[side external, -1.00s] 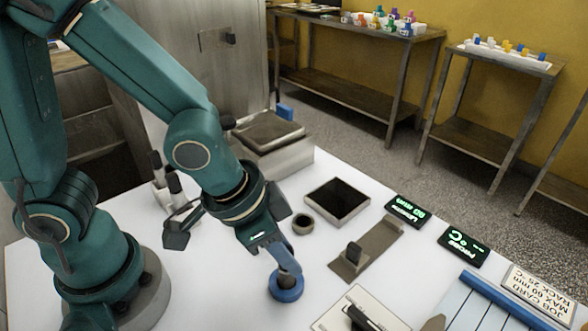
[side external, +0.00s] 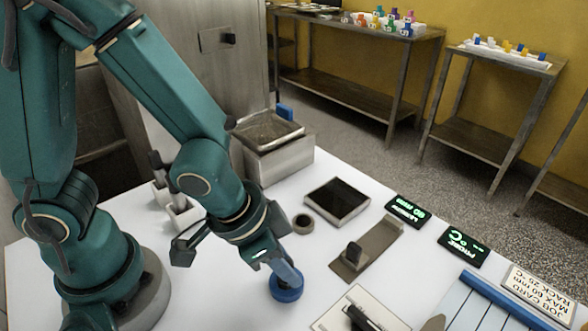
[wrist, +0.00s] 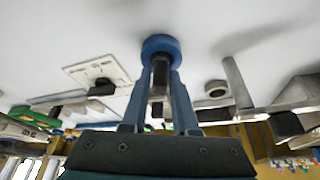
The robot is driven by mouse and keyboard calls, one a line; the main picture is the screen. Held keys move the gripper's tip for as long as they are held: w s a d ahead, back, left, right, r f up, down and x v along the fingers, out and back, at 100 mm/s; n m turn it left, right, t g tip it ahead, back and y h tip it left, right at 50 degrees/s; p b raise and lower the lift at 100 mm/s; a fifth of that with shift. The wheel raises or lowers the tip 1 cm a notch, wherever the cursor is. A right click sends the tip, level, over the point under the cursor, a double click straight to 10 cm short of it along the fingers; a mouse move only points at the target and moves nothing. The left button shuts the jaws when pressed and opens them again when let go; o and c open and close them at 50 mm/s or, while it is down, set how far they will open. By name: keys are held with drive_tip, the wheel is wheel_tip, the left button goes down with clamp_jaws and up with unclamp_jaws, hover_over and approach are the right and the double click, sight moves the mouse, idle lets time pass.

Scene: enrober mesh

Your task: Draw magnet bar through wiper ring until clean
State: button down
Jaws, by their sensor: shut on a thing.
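A round blue ring (side external: 286,288) is on the white table at the lower middle; it also shows in the wrist view (wrist: 160,45), and I take it for the wiper ring. My gripper (side external: 290,274) points down at it, tilted. In the wrist view my gripper's blue fingers (wrist: 160,82) are closed on a dark upright bar (wrist: 160,72), which I take for the magnet bar. The bar's far end meets or enters the blue ring; how deep is hidden. Whether residue clings to the bar cannot be told.
Right of the gripper lie a small grey ring (side external: 303,223), a black-topped square pad (side external: 337,198), a brown plate with a dark block (side external: 380,242) and a pale board (side external: 340,319). A metal box (side external: 285,160) stands behind. Two displays (side external: 408,210) (side external: 463,247) lie at right.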

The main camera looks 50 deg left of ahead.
drive_tip(key=shift+w+r, duration=0.1)
drive_tip(key=shift+r, duration=0.55)
wheel_tip(320, 180, up, 10)
idle(1.0)
